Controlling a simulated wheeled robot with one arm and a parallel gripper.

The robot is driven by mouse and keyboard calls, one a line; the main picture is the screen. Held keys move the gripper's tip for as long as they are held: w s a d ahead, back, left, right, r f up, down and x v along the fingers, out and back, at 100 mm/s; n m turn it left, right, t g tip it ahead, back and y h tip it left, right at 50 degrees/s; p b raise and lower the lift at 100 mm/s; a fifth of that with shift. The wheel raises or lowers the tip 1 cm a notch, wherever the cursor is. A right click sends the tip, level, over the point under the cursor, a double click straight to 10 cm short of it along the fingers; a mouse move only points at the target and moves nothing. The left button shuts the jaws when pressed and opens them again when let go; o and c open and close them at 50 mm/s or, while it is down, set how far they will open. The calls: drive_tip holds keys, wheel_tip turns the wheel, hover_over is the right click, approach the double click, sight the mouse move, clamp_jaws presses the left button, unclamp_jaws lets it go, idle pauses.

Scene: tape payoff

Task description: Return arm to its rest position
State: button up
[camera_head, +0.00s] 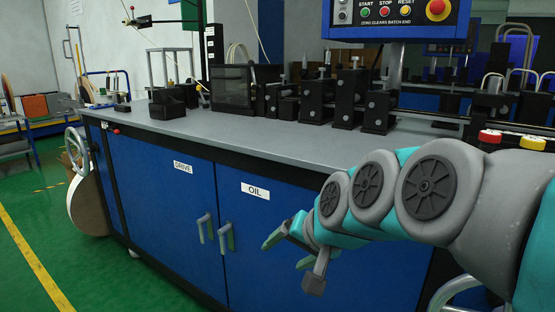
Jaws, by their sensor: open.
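My arm comes in from the right, grey and teal with round dark joint caps. My gripper (290,254) is at its left end, in front of the blue cabinet door marked OIL (262,205). Its teal fingers are apart and I see nothing held between them. It hangs below the level of the bench top and overlaps the door in the picture; I cannot tell how far it stands from the door.
The grey bench top (230,140) carries several black machine blocks (350,97) along its back. A control panel (397,18) with buttons stands above. Door handles (226,236) stick out near my gripper. Green floor (90,265) is clear at the left.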

drive_tip(key=s+d+f+n+g+h, duration=0.1)
drive_tip(key=s+d+f+g, duration=0.2)
drive_tip(key=s, duration=0.5)
drive_tip(key=s+d+f+n+g+h, duration=0.1)
drive_tip(key=s+d+f+g+h, duration=0.1)
drive_tip(key=s+d+f, duration=0.3)
drive_tip(key=s+d+f+n+g+h+p, duration=0.1)
drive_tip(key=s+d+f+g, duration=0.2)
drive_tip(key=s, duration=0.9)
wheel_tip(320, 180, down, 4)
drive_tip(key=shift+d+f+g+h, duration=0.1)
drive_tip(key=shift+d+g+h, duration=0.25)
drive_tip(key=shift+d, duration=0.75)
drive_tip(key=shift+w, duration=0.1)
